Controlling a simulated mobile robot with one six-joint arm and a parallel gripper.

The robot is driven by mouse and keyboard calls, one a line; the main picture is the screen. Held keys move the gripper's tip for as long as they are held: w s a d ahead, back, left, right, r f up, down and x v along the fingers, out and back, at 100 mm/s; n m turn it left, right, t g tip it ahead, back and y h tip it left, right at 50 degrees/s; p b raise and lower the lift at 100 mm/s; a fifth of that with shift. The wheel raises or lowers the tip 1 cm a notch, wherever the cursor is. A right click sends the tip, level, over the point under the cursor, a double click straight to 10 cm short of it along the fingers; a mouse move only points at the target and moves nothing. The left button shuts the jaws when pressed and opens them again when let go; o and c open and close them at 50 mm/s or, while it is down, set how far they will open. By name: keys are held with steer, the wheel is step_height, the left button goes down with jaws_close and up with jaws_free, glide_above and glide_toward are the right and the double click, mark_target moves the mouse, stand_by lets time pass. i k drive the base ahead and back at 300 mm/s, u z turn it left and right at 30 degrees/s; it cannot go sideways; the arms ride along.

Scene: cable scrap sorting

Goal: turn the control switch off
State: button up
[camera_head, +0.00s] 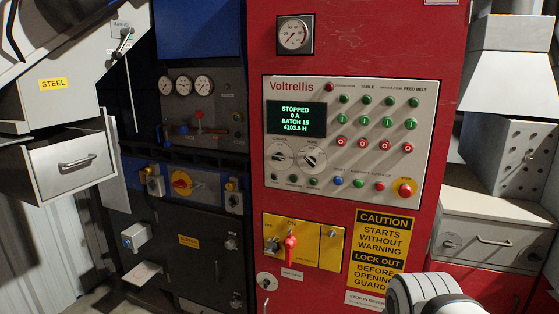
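A grey control panel (430,110) marked Voltrellis is mounted on the red cabinet. At its left, below the display, is a pale round rotary switch (281,156) whose small label seems to read CONTROL. Its pointer direction is too small to tell. A second rotary switch (312,158) with a dark knob sits to its right. The display (296,118) reads STOPPED, 0 A, BATCH 15, 4103.5 H. My gripper is not in view; only a white ribbed part of my arm shows at the bottom right, below and right of the panel, apart from the switches.
Red emergency button (404,189) is at panel lower right. A steel drawer (75,165) projects at left.

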mark_target(278, 156)
steer(key=z, duration=0.05)
steer(key=i, duration=0.95)
steer(key=u, duration=0.05)
